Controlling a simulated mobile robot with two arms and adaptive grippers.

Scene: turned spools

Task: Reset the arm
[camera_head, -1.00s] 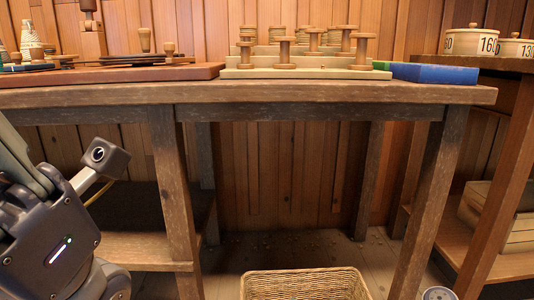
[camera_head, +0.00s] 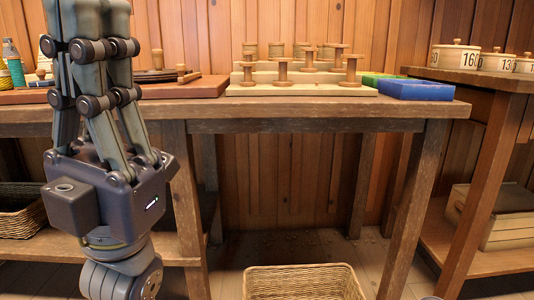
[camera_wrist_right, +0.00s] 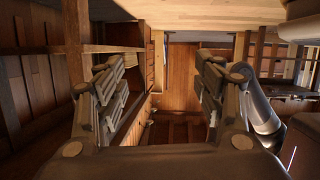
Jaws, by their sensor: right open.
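My left gripper (camera_head: 96,25) stands upright at the left of the head view, in front of the workbench (camera_head: 320,112). Its fingers point up and their tips are cut off by the top edge, so I cannot tell how far apart they are. No held thing shows there. My right gripper (camera_wrist_right: 158,80) is open and empty in the right wrist view, its two fingers wide apart. It is not in the head view.
Wooden spools (camera_head: 282,70) stand on a pale stepped rack. A blue tray (camera_head: 416,89) and green tray (camera_head: 385,79) lie to its right. A wicker basket (camera_head: 302,282) is on the floor below. Round boxes (camera_head: 455,57) stand on the right-hand table.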

